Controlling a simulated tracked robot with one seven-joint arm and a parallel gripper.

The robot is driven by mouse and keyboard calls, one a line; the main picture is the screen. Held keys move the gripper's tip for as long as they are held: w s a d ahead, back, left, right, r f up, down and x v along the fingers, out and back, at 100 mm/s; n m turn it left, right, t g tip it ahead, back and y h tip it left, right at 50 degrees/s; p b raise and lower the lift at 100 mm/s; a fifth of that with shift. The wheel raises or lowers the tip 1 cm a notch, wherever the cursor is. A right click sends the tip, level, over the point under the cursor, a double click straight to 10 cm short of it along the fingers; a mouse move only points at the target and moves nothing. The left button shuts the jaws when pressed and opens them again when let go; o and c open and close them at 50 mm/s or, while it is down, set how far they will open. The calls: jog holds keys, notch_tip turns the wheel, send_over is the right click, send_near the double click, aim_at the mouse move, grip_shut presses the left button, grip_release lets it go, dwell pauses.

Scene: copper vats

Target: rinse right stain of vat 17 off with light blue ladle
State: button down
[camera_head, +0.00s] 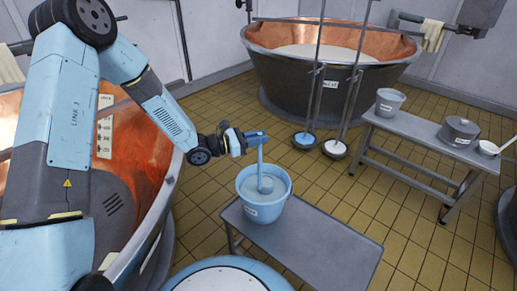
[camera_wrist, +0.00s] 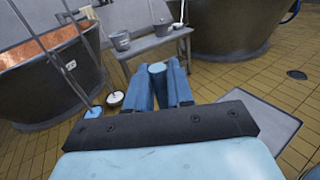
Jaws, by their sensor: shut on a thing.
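My gripper (camera_head: 258,138) is shut on the upper handle of the light blue ladle (camera_head: 265,182). The ladle hangs upright with its bowl inside a light blue bucket (camera_head: 247,212) of pale liquid. In the wrist view the blue fingers of my gripper (camera_wrist: 158,92) close around the handle end of the ladle (camera_wrist: 157,68). A large copper-lined vat (camera_head: 165,165) stands close at the left, partly behind my arm, with a marked scale strip on its inner wall. Another copper vat (camera_head: 285,80) stands at the back; its label is too small to read surely. I cannot make out a stain.
The bucket stands on a low grey bench (camera_head: 320,245). A longer bench (camera_head: 425,135) at the right holds a grey bucket (camera_head: 389,104), a dark lidded pot (camera_head: 459,132) and a white ladle in a small bowl (camera_head: 487,148). Two long-handled tools (camera_head: 304,139) stand before the back vat.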

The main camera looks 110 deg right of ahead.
notch_tip(320, 180, up, 14)
dwell(0.6)
jog(key=shift+f, duration=0.15)
